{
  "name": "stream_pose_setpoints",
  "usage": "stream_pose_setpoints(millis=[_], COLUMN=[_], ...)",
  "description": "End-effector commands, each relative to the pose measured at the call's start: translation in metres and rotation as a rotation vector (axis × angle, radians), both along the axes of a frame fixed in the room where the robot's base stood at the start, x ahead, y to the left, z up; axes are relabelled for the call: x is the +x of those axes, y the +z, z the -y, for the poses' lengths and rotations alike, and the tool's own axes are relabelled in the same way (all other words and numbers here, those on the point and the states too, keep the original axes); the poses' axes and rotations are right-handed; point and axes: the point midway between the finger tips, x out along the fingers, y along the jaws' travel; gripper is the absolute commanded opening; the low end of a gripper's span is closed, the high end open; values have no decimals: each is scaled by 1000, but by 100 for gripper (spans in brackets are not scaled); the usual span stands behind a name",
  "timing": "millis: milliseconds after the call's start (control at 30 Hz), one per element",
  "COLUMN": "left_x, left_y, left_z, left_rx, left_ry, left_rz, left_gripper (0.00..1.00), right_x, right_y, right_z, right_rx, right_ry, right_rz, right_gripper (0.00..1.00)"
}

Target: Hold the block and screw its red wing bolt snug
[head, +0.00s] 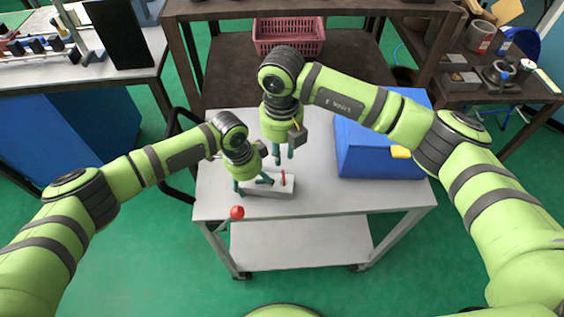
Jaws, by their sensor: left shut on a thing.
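The pale grey block (286,190) lies on the top of the grey cart, near its front left edge. The red wing bolt (283,178) stands upright from the right part of the block. My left gripper (252,184) is shut on the left part of the block, and its fingers hide some of it. My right gripper (284,157) points down just above and behind the wing bolt. Its two fingers are apart with nothing between them. How deep the bolt sits cannot be told.
A blue box (375,150) with a yellow part stands on the cart's right side. A red ball knob (237,212) is at the cart's front edge. A brown bench with a pink basket (289,37) stands behind. The cart top (330,197) is clear right of the block.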

Motion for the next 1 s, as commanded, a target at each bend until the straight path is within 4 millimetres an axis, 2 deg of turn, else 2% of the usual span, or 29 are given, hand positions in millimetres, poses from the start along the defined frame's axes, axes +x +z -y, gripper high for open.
stream_pose_setpoints(millis=[133, 333, 567, 600, 833, 1000], left_x=[-1, -1, -1, -1, -1, -1], left_y=[-1, -1, -1, -1, -1, -1], left_z=[-1, -1, -1, -1, -1, -1], left_rx=[2, 2, 2, 2, 2, 2], left_ry=[-1, 0, 0, 0, 0, 0], left_rz=[-1, -1, -1, -1, -1, -1], left_gripper=[35, 35, 35, 35, 35, 35], right_x=[0, 0, 0, -1, -3, -5], right_y=[23, 34, 34, 34, 30, 16], right_z=[0, 0, 0, 0, 1, 1], right_rx=[0, 0, -1, -1, -5, -3], right_ry=[0, -1, -1, -1, -2, -2], right_rz=[2, 0, 0, 0, -8, -14], right_gripper=[25, 25, 25, 39, 39, 39])
